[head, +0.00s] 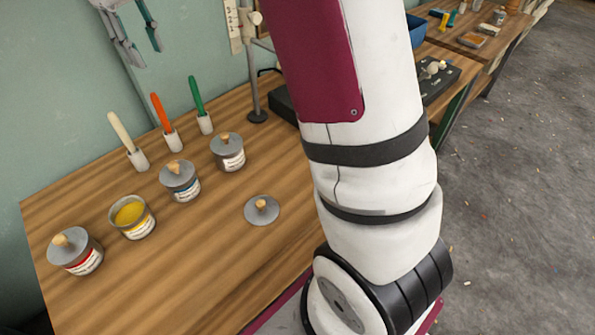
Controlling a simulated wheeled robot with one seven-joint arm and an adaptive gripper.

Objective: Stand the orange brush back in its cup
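The orange brush (160,112) stands in a small white cup (173,141) at the back of the wooden table, leaning slightly left. It is between a cream brush (121,131) and a green brush (197,96), each in its own white cup. My gripper (148,57) hangs at the top left, fingers pointing down and spread apart with nothing between them. In the picture it is above the orange brush, with a visible gap.
Lidded tins (180,182) and an open tin of yellow paint (133,217) stand in front of the brushes. A loose lid (262,211) lies to the right. A metal stand (254,90) rises at the back. The table's front left is clear.

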